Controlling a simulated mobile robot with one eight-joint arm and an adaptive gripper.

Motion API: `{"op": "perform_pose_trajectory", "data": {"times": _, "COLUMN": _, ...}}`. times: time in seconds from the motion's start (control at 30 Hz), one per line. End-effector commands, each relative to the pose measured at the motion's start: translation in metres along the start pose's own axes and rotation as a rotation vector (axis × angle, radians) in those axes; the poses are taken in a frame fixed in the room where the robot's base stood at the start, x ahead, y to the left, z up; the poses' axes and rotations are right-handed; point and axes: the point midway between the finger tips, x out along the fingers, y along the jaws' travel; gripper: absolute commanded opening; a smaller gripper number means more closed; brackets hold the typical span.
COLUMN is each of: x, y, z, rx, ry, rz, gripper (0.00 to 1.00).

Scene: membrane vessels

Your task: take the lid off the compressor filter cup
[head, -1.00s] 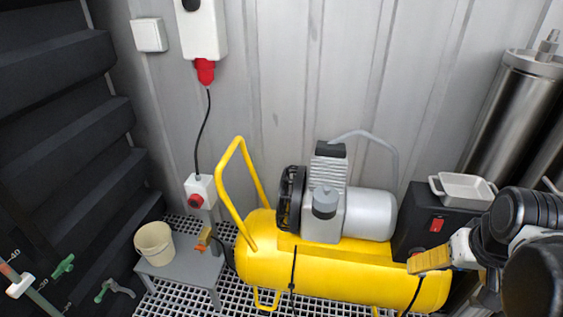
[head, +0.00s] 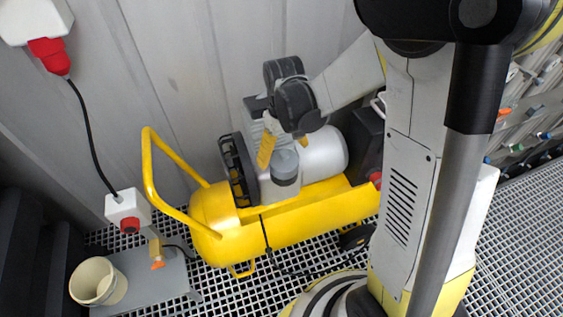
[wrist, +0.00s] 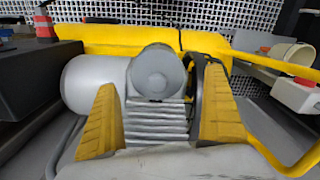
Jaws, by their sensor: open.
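The compressor filter cup (head: 286,180) is a small grey cylinder on the front of the pump, with its round grey lid (head: 285,160) on top. In the wrist view the lid (wrist: 157,70) appears as a round disc in the middle, beyond the ribbed pump head. My gripper (head: 284,151) is open, with its yellow fingers on either side of the lid in the picture. The fingers (wrist: 160,78) also frame it in the wrist view. I see no contact, and the exact height gap is unclear.
The yellow compressor tank (head: 270,235) and its handle (head: 150,185) stand around the cup. A silver motor (head: 325,153) is right of it. A grey bench (head: 150,280) with a beige bucket (head: 98,281) stands at left. A dark box (wrist: 35,85) shows in the wrist view.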

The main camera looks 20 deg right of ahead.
Motion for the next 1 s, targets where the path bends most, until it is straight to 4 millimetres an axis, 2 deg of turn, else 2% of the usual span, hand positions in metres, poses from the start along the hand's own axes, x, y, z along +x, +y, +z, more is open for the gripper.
{"op": "perform_pose_trajectory", "data": {"times": 0.17, "x": 0.014, "y": 0.002, "z": 0.001, "rx": 0.001, "ry": 0.0, "rz": 0.0, "gripper": 1.0}}
{"op": "perform_pose_trajectory", "data": {"times": 0.4, "x": 0.051, "y": 0.005, "z": 0.003, "rx": 0.001, "ry": 0.001, "rz": 0.0, "gripper": 1.0}}
{"op": "perform_pose_trajectory", "data": {"times": 0.67, "x": 0.053, "y": 0.005, "z": 0.003, "rx": 0.001, "ry": 0.001, "rz": 0.001, "gripper": 1.0}}
{"op": "perform_pose_trajectory", "data": {"times": 0.83, "x": 0.053, "y": 0.005, "z": 0.003, "rx": 0.0, "ry": 0.001, "rz": 0.001, "gripper": 0.48}}
{"op": "perform_pose_trajectory", "data": {"times": 0.87, "x": 0.053, "y": 0.005, "z": 0.003, "rx": 0.001, "ry": 0.001, "rz": 0.001, "gripper": 0.43}}
{"op": "perform_pose_trajectory", "data": {"times": 1.0, "x": 0.053, "y": 0.005, "z": 0.003, "rx": 0.0, "ry": 0.001, "rz": 0.001, "gripper": 0.43}}
